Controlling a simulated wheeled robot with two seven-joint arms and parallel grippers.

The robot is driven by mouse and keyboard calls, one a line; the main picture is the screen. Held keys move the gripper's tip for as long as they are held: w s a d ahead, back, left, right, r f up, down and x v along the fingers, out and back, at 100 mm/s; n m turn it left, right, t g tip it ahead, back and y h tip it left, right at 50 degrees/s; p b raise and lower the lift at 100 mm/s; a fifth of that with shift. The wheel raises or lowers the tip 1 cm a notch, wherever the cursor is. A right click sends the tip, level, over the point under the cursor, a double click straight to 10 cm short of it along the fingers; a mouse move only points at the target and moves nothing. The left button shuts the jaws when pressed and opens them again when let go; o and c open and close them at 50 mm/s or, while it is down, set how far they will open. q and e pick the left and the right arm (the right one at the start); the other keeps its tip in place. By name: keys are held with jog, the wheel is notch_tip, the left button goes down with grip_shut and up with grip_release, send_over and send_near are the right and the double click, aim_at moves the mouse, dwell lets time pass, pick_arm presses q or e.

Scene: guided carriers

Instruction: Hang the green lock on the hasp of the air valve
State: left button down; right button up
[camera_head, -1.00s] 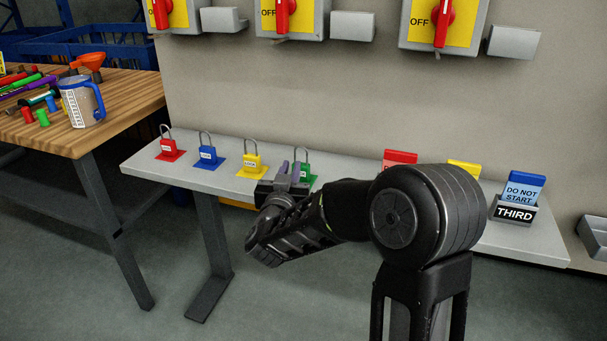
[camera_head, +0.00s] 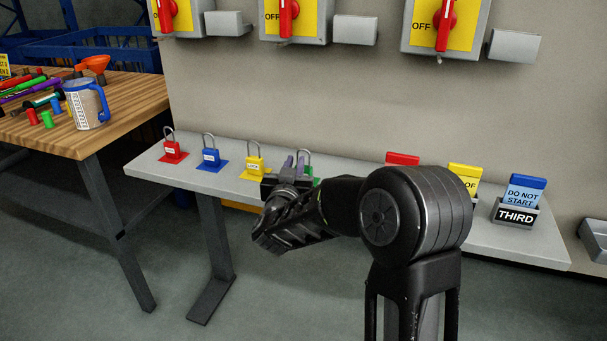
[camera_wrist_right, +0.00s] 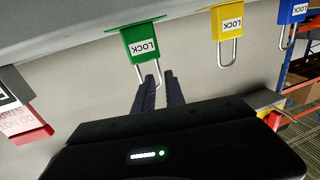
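The green lock (camera_wrist_right: 145,43) stands at the right end of the lock row on the shelf, its shackle upward. In the head view it is mostly hidden behind my right gripper (camera_head: 294,166), with a bit of green (camera_head: 317,171) and the shackle top showing. My right gripper's two fingers (camera_wrist_right: 160,86) are apart, at the shackle's side of the lock. The left fingertip overlaps the shackle in the wrist view; I cannot tell whether they touch. My left gripper is out of view. I cannot make out an air valve or its hasp in these views.
The yellow (camera_head: 255,164), blue (camera_head: 211,158) and red (camera_head: 172,151) locks stand left along the shelf (camera_head: 235,188). Tag holders, one marked THIRD (camera_head: 515,214), stand at right. Switch boxes (camera_head: 445,25) hang above. A wooden table (camera_head: 140,95) with a mug (camera_head: 87,103) is at left.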

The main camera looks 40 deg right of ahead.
jog(key=x, duration=0.4)
jog(key=shift+w+d+f, duration=0.1)
jog(key=shift+w+f, duration=0.05)
dwell(0.4)
grip_shut()
dwell(1.0)
dwell(0.4)
notch_tip(320, 180, up, 10)
jog(key=shift+r+p, duration=0.1)
jog(key=shift+p, duration=0.95)
